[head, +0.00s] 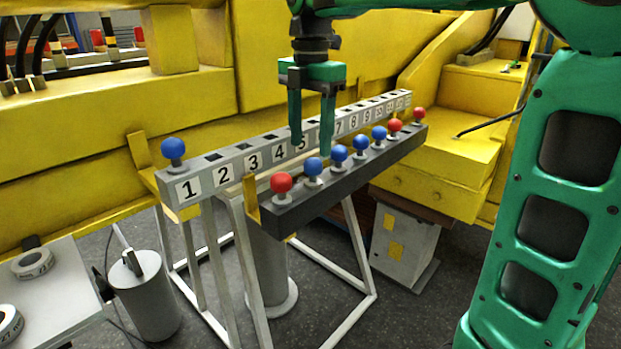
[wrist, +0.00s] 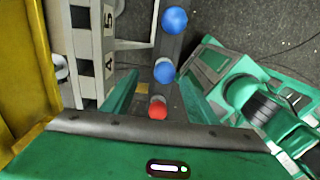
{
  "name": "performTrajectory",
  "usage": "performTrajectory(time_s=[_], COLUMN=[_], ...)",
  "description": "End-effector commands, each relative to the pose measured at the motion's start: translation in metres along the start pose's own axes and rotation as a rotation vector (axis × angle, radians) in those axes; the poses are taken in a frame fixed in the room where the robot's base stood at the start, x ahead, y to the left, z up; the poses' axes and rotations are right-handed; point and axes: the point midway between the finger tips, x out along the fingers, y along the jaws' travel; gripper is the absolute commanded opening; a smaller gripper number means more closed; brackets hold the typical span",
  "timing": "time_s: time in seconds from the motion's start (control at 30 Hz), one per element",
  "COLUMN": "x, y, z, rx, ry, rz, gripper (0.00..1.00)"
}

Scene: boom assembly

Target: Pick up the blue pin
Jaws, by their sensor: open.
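Several blue pins with round heads stand upright on a dark rail (head: 350,169). The nearest blue pin (head: 313,167) and the one behind it (head: 339,154) are close to my gripper (head: 311,146). My gripper is open, empty and points down over the rails. In the head view one fingertip overlaps the numbered rail and the other hangs by those two blue pins. In the wrist view a blue pin (wrist: 164,71) shows between the fingers, with a red pin (wrist: 157,108) below it and another blue pin (wrist: 174,20) above it.
A grey numbered rail (head: 234,160) runs parallel behind the dark rail, with a blue pin (head: 173,150) at slot 1. Red pins stand at both ends of the dark rail, including a near one (head: 281,183). A yellow machine (head: 120,110) lies behind.

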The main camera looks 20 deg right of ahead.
Motion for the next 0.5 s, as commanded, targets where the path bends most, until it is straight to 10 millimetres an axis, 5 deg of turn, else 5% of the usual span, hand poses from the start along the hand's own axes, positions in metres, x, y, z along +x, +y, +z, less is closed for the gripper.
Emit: performTrajectory(time_s=[0.5], x=[0.053], y=[-0.009], z=[-0.001], rx=[0.003], ry=[0.000], rz=[-0.002], gripper=[0.53])
